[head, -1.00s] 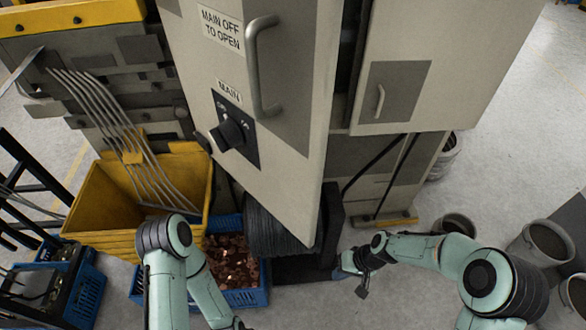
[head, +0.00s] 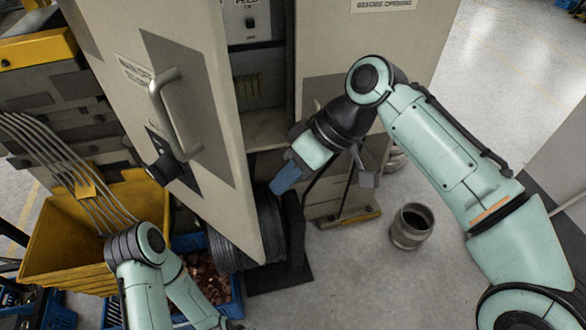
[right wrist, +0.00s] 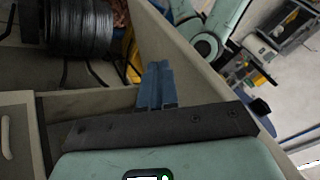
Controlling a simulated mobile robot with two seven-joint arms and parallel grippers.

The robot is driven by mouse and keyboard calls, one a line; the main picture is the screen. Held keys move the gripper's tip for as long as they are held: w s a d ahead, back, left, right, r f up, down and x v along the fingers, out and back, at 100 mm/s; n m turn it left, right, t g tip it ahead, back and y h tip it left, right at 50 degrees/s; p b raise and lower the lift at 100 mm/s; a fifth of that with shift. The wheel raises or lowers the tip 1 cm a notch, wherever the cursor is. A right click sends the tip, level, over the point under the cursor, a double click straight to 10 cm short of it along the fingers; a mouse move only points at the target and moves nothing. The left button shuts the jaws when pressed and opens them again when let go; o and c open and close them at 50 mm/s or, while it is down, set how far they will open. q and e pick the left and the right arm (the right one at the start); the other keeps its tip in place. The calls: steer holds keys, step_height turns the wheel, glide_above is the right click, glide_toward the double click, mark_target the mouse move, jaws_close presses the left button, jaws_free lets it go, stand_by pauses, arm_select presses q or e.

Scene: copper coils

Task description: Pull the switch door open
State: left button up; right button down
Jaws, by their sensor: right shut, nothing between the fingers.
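The switch door (head: 200,110) is the tall beige panel with a bent metal handle (head: 167,112) and a black rotary switch (head: 165,168). It stands partly open, and the cabinet's inside (head: 255,75) shows through the gap. My right gripper (head: 283,182) has its blue fingers shut and empty, at the gap just right of the door's free edge. In the right wrist view the fingers (right wrist: 156,85) are together, beside the door panel (right wrist: 185,60). I cannot tell whether they touch it. My left arm is low in front of the door; its gripper is out of view.
A black wire coil (head: 268,225) stands under the door. A yellow bin (head: 65,255) with metal rods and a blue crate (head: 188,242) of copper pieces are at left. A grey bucket (head: 411,226) stands on open floor at right.

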steer(key=s+a+f, duration=0.3)
steer(key=a, duration=0.2)
steer(key=shift+s+a+f+b, duration=0.15)
steer(key=shift+s+f+b, duration=0.1)
steer(key=shift+f+b, duration=0.15)
